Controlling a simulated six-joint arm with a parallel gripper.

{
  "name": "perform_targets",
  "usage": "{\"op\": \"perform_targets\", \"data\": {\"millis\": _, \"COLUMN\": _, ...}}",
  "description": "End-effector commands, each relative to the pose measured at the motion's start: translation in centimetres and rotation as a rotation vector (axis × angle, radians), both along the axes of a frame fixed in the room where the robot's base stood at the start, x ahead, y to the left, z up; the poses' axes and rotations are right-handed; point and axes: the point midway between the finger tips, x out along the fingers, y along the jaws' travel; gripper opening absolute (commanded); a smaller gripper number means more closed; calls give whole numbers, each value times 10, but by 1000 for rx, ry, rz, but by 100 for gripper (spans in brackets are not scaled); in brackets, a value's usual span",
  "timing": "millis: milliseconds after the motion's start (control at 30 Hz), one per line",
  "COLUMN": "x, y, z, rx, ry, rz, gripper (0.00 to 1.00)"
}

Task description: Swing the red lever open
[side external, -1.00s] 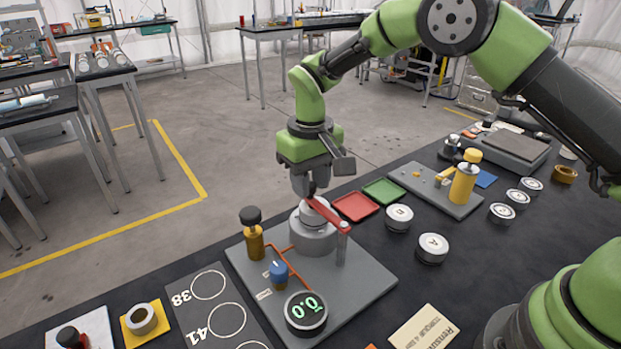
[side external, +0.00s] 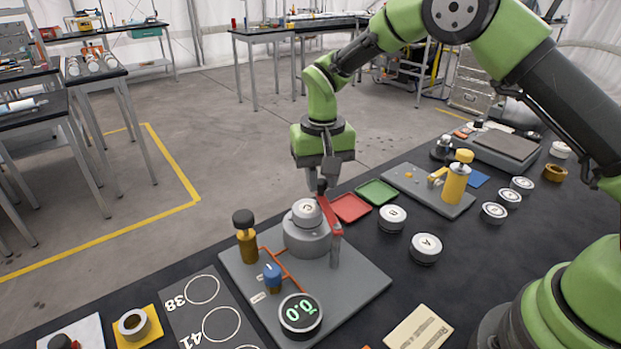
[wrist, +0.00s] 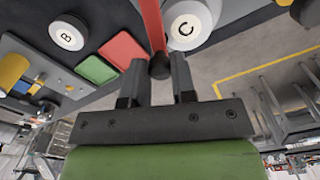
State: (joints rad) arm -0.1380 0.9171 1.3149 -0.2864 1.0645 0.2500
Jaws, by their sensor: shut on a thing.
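The red lever (side external: 330,215) runs from a grey post (side external: 336,250) on the grey plate (side external: 355,290) back toward my gripper (side external: 322,187). It lies beside the white lid marked C (side external: 307,209), on the right of the grey round housing (side external: 306,238). In the wrist view the red lever (wrist: 152,25) ends in a dark knob between the fingertips of my gripper (wrist: 160,72). My gripper is shut on that knob end, pointing down. In the wrist view the C lid (wrist: 190,22) shows right next to the lever.
A yellow-brown valve with a dark knob (side external: 246,238), a blue knob (side external: 272,276) and a round display (side external: 300,315) stand on the plate. Red (side external: 350,208) and green (side external: 377,192) trays lie behind right. Lids B (side external: 392,218) and A (side external: 426,249) stand to the right.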

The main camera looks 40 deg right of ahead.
Motion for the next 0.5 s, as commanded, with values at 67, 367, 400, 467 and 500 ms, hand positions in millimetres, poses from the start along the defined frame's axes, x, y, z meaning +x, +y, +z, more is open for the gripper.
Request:
{"op": "perform_targets", "data": {"millis": 67, "x": -3, "y": -7, "z": 1, "rx": 0, "ry": 1, "rz": -74, "gripper": 0}}
{"op": "perform_targets", "data": {"millis": 367, "x": -17, "y": -27, "z": 1, "rx": 0, "ry": 0, "rz": -358, "gripper": 0}}
{"op": "perform_targets", "data": {"millis": 400, "x": -20, "y": -29, "z": 1, "rx": 0, "ry": 0, "rz": -396, "gripper": 0}}
{"op": "perform_targets", "data": {"millis": 467, "x": -23, "y": -32, "z": 1, "rx": 0, "ry": -1, "rz": -453, "gripper": 0}}
{"op": "perform_targets", "data": {"millis": 500, "x": -26, "y": -34, "z": 1, "rx": 0, "ry": 1, "rz": -491, "gripper": 0}}
